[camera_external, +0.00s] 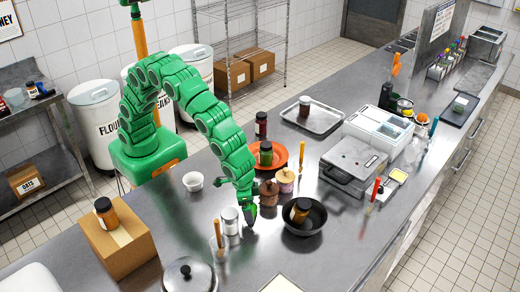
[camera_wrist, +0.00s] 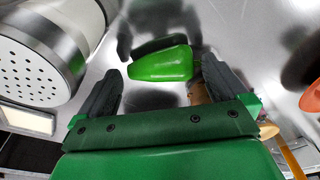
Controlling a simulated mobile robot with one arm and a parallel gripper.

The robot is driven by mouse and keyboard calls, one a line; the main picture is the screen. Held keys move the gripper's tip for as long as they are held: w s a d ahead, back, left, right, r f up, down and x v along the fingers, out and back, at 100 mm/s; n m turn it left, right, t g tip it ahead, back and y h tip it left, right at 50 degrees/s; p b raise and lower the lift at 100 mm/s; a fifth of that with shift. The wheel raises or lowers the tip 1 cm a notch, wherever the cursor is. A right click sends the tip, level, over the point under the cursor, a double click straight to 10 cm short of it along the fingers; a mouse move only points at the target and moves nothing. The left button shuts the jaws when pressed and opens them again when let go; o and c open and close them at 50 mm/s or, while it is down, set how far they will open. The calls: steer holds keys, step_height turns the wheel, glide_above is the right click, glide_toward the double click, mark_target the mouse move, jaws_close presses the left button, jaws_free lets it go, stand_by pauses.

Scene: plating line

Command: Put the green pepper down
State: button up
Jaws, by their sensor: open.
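The green pepper (camera_wrist: 160,65) shows in the wrist view, lying on its side on the shiny steel counter (camera_wrist: 150,22). My gripper (camera_wrist: 163,78) is open, with one dark finger on each side of the pepper and a visible gap at each. In the external view my gripper (camera_external: 248,216) points down, low over the counter. There I cannot clearly tell the pepper apart from the green gripper.
A metal shaker (camera_external: 230,220) stands close left of my gripper; its perforated lid (camera_wrist: 32,72) fills the wrist view's left. A dark pan (camera_external: 318,218) with a jar stands to the right. Pepper mills (camera_external: 268,192) and an orange plate (camera_external: 290,150) stand behind. A lidded pot (camera_external: 188,275) is in front.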

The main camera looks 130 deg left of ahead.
step_height(320, 180, up, 10)
steer(key=s+d+r, duration=0.1)
steer(key=s+r+m, duration=0.2)
steer(key=s+r, duration=0.2)
steer(key=s, duration=0.6)
steer(key=s+d+m+g, duration=0.1)
steer(key=s+m, duration=0.2)
steer(key=s, duration=1.6)
steer(key=s+d+m+g+h, duration=0.1)
steer(key=s+m, duration=0.3)
steer(key=s, duration=1.5)
steer(key=shift+s+d+g, duration=0.35)
steer(key=shift+d+g, duration=0.15)
steer(key=shift+d, duration=0.15)
